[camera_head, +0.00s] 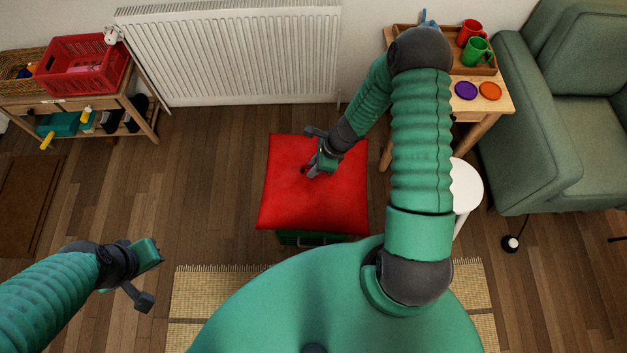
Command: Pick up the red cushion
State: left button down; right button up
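The red cushion (291,206) is a square, flat pad in the middle of the view. It lies on top of a dark green box or stool (300,239), of which only the front edge shows. My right gripper (308,153) is over the upper right part of the cushion, with its fingers pointing left and down. Its fingers look spread apart, and I cannot tell whether they touch the cushion. My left gripper (150,278) is at the lower left above the floor, open and empty, well away from the cushion.
A white radiator (230,50) stands behind. A wooden table (500,100) with mugs and coasters, a white round stool (467,185) and a green armchair (545,120) are on the right. A bench with a red basket (83,66) is on the left. A woven mat (200,290) lies in front.

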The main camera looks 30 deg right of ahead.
jog(key=shift+d+f, duration=0.15)
jog(key=shift+d, duration=0.25)
grip_shut()
jog(key=shift+a, duration=0.1)
jog(key=shift+w+a, duration=0.1)
dwell(0.5)
